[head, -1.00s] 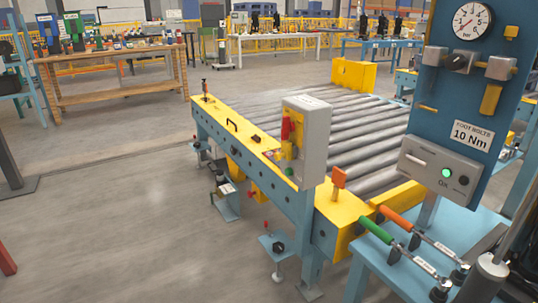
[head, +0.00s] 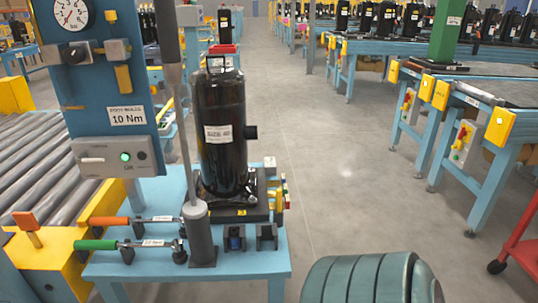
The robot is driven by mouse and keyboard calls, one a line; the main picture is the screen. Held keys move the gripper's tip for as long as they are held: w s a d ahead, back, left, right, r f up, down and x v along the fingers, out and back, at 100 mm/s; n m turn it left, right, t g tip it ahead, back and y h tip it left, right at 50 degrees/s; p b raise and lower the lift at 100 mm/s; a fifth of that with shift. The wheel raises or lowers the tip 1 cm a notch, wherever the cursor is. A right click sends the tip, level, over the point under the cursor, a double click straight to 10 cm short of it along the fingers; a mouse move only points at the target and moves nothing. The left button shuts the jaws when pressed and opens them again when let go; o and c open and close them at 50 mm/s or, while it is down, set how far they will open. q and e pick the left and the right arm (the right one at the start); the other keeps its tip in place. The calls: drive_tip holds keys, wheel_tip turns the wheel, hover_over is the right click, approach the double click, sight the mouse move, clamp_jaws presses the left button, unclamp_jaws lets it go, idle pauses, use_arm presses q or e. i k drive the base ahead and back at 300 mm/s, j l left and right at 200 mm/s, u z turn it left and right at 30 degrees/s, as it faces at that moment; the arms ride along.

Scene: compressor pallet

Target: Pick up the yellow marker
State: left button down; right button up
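I cannot make out the yellow marker for certain. A short yellow piece (head: 123,78) hangs below a grey block on the blue panel at the left, and a small yellow block (head: 110,16) sits higher on that panel; I cannot tell if either is the marker. Neither of my grippers is in view.
A black compressor (head: 221,135) stands upright on the light blue bench (head: 258,262). Green-handled (head: 96,245) and orange-handled (head: 108,221) wrenches lie at its left. The roller conveyor (head: 38,150) is at far left.

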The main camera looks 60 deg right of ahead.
sight(278, 191)
drive_tip(key=k+l+z, duration=0.1)
drive_tip(key=z, duration=1.85)
